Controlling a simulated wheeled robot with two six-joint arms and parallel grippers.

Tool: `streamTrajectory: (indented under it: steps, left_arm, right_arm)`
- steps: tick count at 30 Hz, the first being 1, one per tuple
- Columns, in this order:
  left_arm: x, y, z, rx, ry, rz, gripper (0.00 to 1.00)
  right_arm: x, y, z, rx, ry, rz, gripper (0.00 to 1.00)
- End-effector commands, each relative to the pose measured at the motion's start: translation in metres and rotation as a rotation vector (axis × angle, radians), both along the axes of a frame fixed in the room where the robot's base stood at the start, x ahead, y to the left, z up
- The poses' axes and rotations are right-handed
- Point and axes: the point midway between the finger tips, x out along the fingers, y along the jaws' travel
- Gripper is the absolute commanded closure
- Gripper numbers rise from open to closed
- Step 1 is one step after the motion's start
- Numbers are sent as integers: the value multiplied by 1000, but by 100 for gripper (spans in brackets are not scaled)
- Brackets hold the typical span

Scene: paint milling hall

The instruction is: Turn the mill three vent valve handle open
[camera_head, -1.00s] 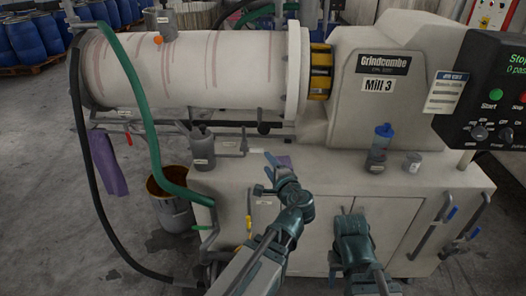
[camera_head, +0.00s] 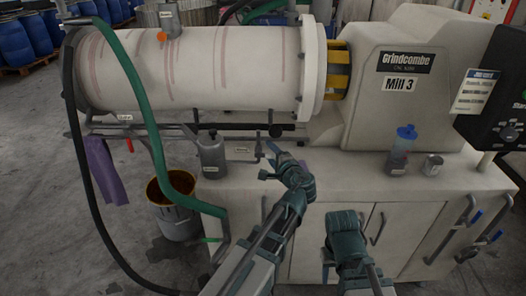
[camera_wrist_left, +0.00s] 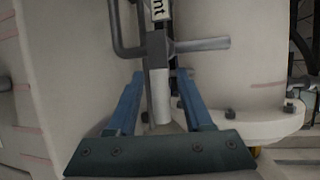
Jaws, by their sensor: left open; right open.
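Mill three is the large pale machine marked "Mill 3" (camera_head: 400,84). In the head view, a small grey valve (camera_head: 258,150) stands at the bench's back edge, below the drum. In the left wrist view, a label ending in "nt" (camera_wrist_left: 160,9) sits above a grey handle bar (camera_wrist_left: 203,45) pointing right and a short vertical grey stub (camera_wrist_left: 160,95). My left gripper (camera_head: 270,160) is open; its blue fingers (camera_wrist_left: 160,100) are on either side of the stub, with no clear contact visible. My right gripper (camera_head: 348,248) is low before the cabinet, its fingers hard to make out.
A grey canister (camera_head: 212,157) stands left of the valve. A blue-capped bottle (camera_head: 402,150) and a small tin (camera_head: 432,165) stand on the bench at right. A green hose (camera_head: 150,130) and a bucket (camera_head: 176,220) are at left.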

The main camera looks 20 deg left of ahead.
Motion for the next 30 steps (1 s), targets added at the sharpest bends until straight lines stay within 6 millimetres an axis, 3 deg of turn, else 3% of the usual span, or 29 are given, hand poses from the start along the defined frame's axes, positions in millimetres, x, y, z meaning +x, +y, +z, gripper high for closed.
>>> streamTrajectory:
  steps: [7,16,30]
  left_arm:
    - [1,0,0,0,0,-1,49]
    - [1,0,0,0,0,0,100]
    - [0,0,0,0,0,0,100]
  right_arm:
    - [0,0,0,0,0,0,50]
    - [0,0,0,0,0,0,50]
    - [0,0,0,0,0,0,50]
